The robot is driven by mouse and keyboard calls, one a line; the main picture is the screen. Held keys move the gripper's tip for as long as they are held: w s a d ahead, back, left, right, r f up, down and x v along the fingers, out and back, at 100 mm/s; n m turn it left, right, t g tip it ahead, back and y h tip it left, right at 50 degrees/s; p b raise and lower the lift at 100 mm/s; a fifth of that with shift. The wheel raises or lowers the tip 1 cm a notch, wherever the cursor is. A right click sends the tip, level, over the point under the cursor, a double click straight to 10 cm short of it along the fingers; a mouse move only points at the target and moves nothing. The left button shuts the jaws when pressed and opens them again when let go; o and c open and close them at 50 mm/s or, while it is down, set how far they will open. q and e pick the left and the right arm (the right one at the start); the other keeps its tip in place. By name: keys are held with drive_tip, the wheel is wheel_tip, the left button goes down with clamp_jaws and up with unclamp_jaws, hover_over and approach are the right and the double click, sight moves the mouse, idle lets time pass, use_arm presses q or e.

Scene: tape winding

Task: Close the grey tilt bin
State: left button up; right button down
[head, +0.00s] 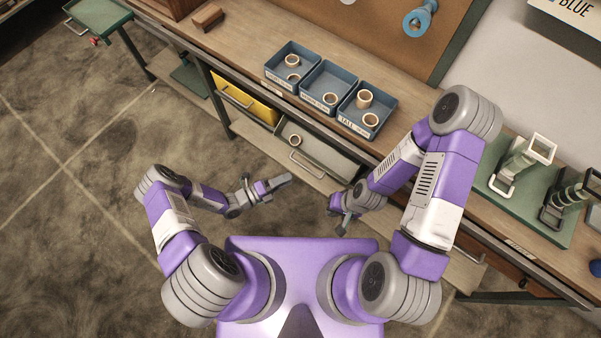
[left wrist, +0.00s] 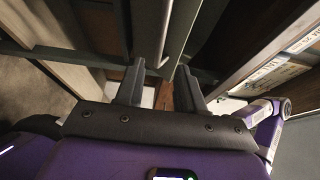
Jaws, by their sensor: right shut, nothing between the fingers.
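The grey tilt bin (head: 325,153) is tilted out under the bench front in the head view, with a pale ring (head: 295,140) inside and a bar handle (head: 306,166) along its front. My left gripper (head: 287,180) is just in front of and below that handle, apart from it as far as I can tell. In the left wrist view its two fingers (left wrist: 160,88) are spread, with nothing seen gripped between them. A pale bar (left wrist: 163,38) runs beyond the fingertips; I cannot tell whether it is the handle. My right gripper (head: 342,222) is shut and empty, lower right of the bin.
A yellow bin (head: 250,103) with a handle is left of the grey one. Blue trays (head: 328,87) with rings stand on the bench (head: 230,55) above. A green board with clamp fixtures (head: 520,205) is at the right. The floor (head: 110,225) at the left is clear.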

use_arm(q)
drive_tip(key=w+d+n+b, duration=0.1)
drive_tip(key=w+d, duration=0.3)
drive_tip(key=d, duration=0.1)
drive_tip(key=shift+w+d+f+t, duration=0.2)
drive_tip(key=shift+w+d+t, duration=0.15)
drive_tip(key=shift+d+t, duration=0.05)
clamp_jaws()
